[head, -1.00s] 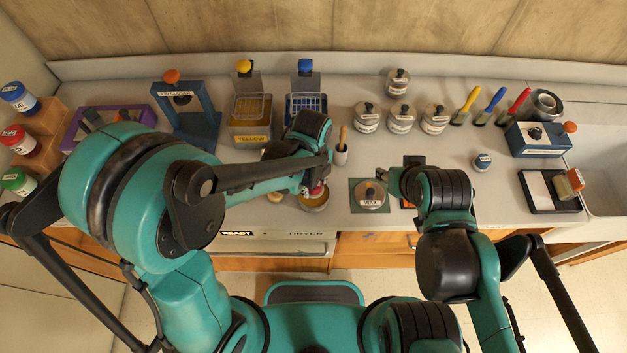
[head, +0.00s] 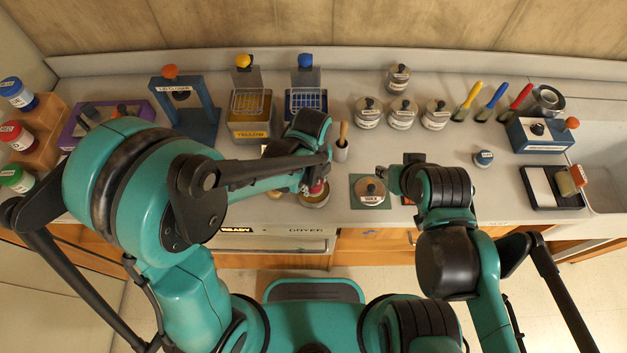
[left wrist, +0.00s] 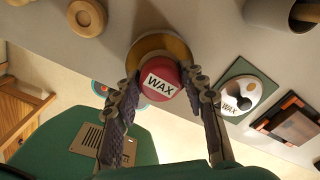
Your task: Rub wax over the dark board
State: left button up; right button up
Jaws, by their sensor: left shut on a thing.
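My left gripper (left wrist: 162,88) is shut on a red round piece (left wrist: 160,78) labelled WAX. The piece is at a round tan dish (left wrist: 178,46); I cannot tell whether it touches it. In the head view my left gripper (head: 316,189) is over the dish (head: 314,202) near the counter's front edge. A lidded jar (head: 370,190) labelled WAX stands on a green mat to its right. The dark board (left wrist: 296,124), with orange corners, lies right of that jar; in the head view my right arm mostly hides it. My right gripper (head: 382,172) is near the board, its fingers unclear.
A cup with a wooden-handled tool (head: 341,150) stands behind the left gripper. Several lidded jars (head: 402,115) stand further back. Yellow (head: 250,128) and blue (head: 306,104) tanks are at the back left. A small jar (head: 483,158) is right of my right arm, with clear counter around it.

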aim_at(314, 182)
pick_arm(q)
jog(key=shift+f+b, duration=0.5)
dwell(1.4)
jog(key=shift+r+p, duration=0.4)
jog(key=shift+r, duration=0.1)
notch_tip(314, 182, up, 6)
jog(key=p, duration=0.4)
dwell(0.7)
